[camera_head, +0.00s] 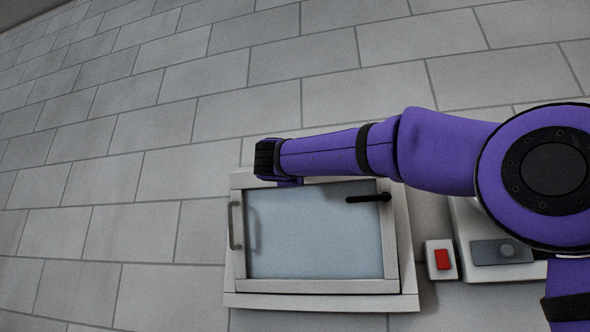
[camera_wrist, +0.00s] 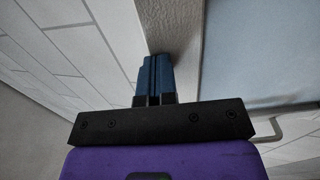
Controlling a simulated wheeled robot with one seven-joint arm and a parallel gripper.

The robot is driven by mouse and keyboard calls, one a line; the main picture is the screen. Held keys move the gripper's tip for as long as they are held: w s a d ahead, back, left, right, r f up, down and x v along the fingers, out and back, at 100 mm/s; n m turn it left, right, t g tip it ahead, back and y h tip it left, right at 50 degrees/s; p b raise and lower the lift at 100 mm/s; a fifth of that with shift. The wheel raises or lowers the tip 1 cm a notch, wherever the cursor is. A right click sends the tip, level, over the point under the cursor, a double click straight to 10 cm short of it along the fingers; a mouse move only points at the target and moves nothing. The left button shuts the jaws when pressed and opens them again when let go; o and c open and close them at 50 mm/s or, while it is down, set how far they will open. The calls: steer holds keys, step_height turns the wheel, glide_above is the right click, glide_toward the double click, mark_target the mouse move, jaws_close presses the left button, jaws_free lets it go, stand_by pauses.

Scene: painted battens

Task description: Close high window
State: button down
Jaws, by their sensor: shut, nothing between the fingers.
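The high window (camera_head: 315,235) is on the block wall in the head view, with a pale frame and a blue-grey pane. A grey bar handle (camera_head: 236,225) is on its left side and a black lever (camera_head: 369,198) at its upper right. I cannot tell how far the sash stands from its frame. My gripper (camera_head: 268,160) is at the window's upper left corner, covering part of the top edge. In the wrist view my gripper (camera_wrist: 155,75) has its blue fingers together and empty, beside a pale frame bar (camera_wrist: 172,25). Whether they touch it is unclear.
To the right of the window is a small box with a red switch (camera_head: 441,259). Beside it is a pale panel with a grey plate (camera_head: 505,251), partly hidden by my arm. The wall left of the window is clear.

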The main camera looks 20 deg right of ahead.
steer(key=w+d+r+g+y, duration=0.2)
steer(key=w+d+g, duration=0.1)
steer(key=w+d, duration=0.2)
steer(key=w, duration=0.2)
steer(key=shift+w+d+g+y, duration=0.15)
steer(key=shift+w+g+y, duration=0.15)
steer(key=shift+w+g, duration=0.1)
stand_by(0.3)
steer(key=shift+f, duration=0.15)
